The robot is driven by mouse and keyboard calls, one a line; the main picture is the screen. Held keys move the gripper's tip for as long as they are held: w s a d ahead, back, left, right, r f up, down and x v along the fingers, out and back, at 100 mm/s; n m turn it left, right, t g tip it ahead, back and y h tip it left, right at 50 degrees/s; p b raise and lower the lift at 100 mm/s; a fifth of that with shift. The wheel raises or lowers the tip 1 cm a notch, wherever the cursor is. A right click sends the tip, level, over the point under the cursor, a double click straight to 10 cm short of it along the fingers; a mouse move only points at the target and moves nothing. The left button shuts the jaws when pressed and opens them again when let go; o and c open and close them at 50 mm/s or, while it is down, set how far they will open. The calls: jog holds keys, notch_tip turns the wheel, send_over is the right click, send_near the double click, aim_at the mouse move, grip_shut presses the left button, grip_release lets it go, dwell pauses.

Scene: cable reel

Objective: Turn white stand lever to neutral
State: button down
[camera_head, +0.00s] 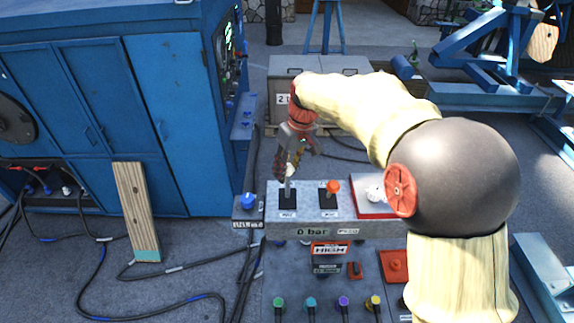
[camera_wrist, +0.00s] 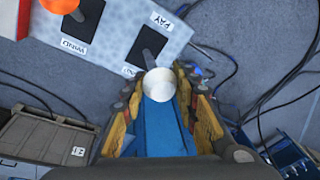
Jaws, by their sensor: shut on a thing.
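The white stand lever (camera_wrist: 158,84) shows its round white knob between my fingers in the wrist view, on a dark shaft that rises from a black slot plate. In the head view the white lever (camera_head: 289,171) stands at the left end of the grey control panel (camera_head: 310,231) and looks near upright; its exact tilt is hard to tell. My gripper (camera_head: 289,166) comes down on it from above, and in the wrist view my gripper (camera_wrist: 163,98) has a finger on each side of the knob, shut on it. The fingers partly hide the knob in the head view.
An orange-knobbed lever (camera_head: 333,187) stands just right of it on the same panel, with a red-based white button (camera_head: 375,194) beyond. A blue knob box (camera_head: 248,203) sits left of the panel. A big blue cabinet (camera_head: 120,100) fills the left.

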jog(key=shift+w+r, duration=0.1)
jog(key=shift+w, duration=0.95)
jog(key=c, duration=1.4)
grip_release()
jog(key=shift+p, duration=0.3)
jog(key=shift+o, duration=0.3)
notch_tip(320, 180, up, 12)
jog(key=d, duration=0.2)
jog(key=shift+s+d, duration=0.15)
jog(key=shift+s, duration=0.1)
